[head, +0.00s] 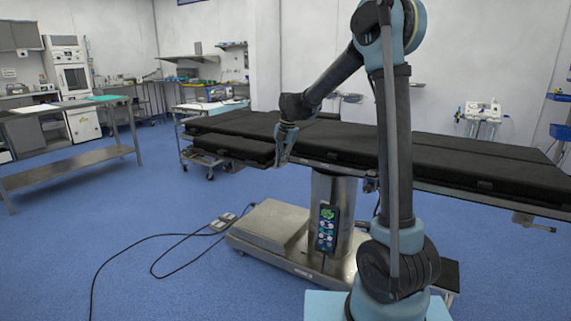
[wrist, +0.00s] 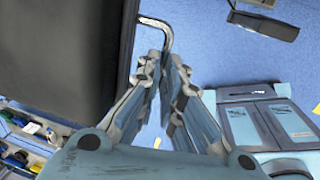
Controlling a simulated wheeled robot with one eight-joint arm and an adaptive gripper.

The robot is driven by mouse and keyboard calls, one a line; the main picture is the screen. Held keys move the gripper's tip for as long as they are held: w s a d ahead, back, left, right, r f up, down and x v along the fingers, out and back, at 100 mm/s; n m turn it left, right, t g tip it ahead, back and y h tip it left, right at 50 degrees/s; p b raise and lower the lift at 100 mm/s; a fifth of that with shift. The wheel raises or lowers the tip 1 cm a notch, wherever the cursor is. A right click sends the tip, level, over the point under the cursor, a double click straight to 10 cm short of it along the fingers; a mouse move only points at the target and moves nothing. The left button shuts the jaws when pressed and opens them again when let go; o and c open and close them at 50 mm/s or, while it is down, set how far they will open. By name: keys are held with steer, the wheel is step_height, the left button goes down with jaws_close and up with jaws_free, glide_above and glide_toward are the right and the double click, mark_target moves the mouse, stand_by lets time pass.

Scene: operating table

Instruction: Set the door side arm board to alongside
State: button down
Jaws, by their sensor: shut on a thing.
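The operating table (head: 460,155) has long black pads and stands across the middle of the head view. A black padded arm board (head: 232,147) lies at its near left edge, close to the main pads and roughly in line with them. My gripper (head: 282,155) is at the right end of this board. In the wrist view, a dark pad (wrist: 60,55), apparently the arm board, fills the upper left. A bent metal rod (wrist: 155,22) comes from its edge and bends down to my gripper's fingertips (wrist: 166,62), which are closed on it. The fingers hide its lower end.
The table's steel base (head: 275,228) stands under it with a hand control (head: 327,228) on its column. A cable (head: 160,240) lies on the blue floor. A steel side table (head: 75,170) stands at left. The floor in front of the arm board is open.

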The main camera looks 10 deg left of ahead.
steer(key=shift+w+d, duration=0.25)
steer(key=shift+w, duration=0.1)
steer(key=shift+w+d, duration=0.1)
steer(key=c, duration=1.7)
jaws_free()
steer(key=shift+w+f, duration=0.1)
steer(key=shift+f, duration=0.05)
steer(key=shift+r, duration=0.2)
steer(key=r, duration=0.3)
steer(key=d+r, duration=0.1)
steer(key=r, duration=0.3)
steer(key=s+d+r, duration=0.1)
steer(key=r, duration=0.3)
steer(key=shift+r, duration=0.2)
steer(key=shift+w, duration=0.1)
